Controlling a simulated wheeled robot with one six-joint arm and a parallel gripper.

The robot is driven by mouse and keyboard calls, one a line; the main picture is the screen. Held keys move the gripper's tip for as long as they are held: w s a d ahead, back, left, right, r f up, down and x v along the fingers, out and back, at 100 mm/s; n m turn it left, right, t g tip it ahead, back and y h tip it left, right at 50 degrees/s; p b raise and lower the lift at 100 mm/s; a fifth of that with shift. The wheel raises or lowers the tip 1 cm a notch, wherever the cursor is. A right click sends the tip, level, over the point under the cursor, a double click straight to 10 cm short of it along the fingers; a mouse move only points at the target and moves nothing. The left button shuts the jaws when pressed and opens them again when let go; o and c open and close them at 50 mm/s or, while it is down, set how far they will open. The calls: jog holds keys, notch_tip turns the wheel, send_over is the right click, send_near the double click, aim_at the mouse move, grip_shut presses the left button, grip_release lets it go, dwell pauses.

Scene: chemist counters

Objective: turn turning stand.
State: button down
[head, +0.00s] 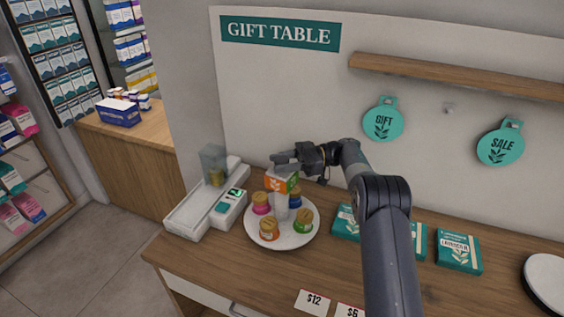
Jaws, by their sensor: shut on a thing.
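The turning stand (288,241) is a round white plate on the wooden counter, with a pale post in its middle. Small jars with tan lids stand around the post: an orange one (269,231), a green one (303,222), a pink one (261,203) and a blue one partly hidden behind the post. An orange, white and green block (281,183) sits at the top of the post. My gripper (280,164) is at this block from above and behind, shut on it as far as I can see; the fingertips are small and partly hidden.
A white scale-like device (205,200) with a small screen stands close to the left of the stand. Teal boxes (459,254) lie to the right, partly behind my arm. Price cards (313,301) lie at the front edge, and white plates (548,280) at the far right.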

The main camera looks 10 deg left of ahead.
jog(key=shift+n+g+h, duration=0.5)
jog(key=shift+n+g, duration=0.3)
jog(key=shift+g, duration=0.4)
jog(key=c, duration=0.9)
grip_release()
jog(key=shift+r, duration=0.1)
notch_tip(320, 180, up, 10)
jog(key=shift+f+b, duration=0.1)
jog(key=shift+b, duration=0.2)
notch_tip(320, 180, down, 10)
jog(key=shift+p, duration=0.4)
